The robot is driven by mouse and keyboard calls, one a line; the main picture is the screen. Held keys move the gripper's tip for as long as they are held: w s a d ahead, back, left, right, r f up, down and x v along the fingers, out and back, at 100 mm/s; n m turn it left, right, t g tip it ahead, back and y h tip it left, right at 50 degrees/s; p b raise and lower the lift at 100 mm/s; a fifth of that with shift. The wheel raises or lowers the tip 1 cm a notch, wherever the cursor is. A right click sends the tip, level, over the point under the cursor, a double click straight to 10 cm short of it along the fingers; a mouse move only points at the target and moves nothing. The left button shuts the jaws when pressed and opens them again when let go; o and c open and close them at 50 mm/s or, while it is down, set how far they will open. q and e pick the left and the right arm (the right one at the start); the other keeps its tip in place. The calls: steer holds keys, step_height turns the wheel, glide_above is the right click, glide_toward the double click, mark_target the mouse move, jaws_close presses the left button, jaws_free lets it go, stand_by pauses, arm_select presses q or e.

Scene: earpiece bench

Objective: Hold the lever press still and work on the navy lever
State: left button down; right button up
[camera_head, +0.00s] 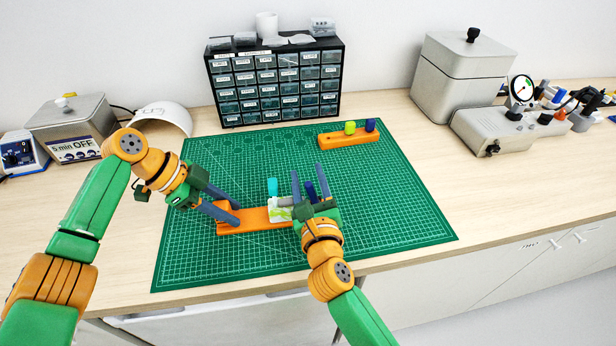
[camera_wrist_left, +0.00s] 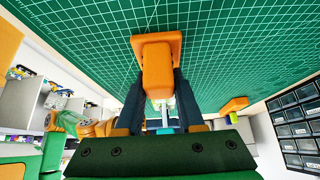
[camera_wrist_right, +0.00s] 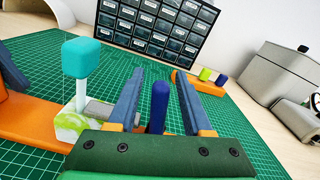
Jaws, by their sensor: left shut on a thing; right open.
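The lever press (camera_head: 240,226) has a long orange base lying on the green mat. A teal knob on a pale post (camera_wrist_right: 90,62) and a navy lever (camera_wrist_right: 159,104) stand at its right part. My left gripper (camera_head: 238,212) is shut on the left end of the base; the left wrist view shows its fingers on both sides of the orange block (camera_wrist_left: 157,72). My right gripper (camera_wrist_right: 158,75) is open, its fingers on either side of the navy lever with visible gaps. In the head view the right gripper hides much of the base's right end.
A second orange block (camera_head: 347,140) with lime and navy knobs sits farther back on the mat (camera_head: 400,215). A drawer cabinet (camera_head: 274,85) stands behind. Grey machines stand at far left and right. The mat's right side is clear.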

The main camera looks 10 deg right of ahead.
jaws_close()
stand_by(1.4)
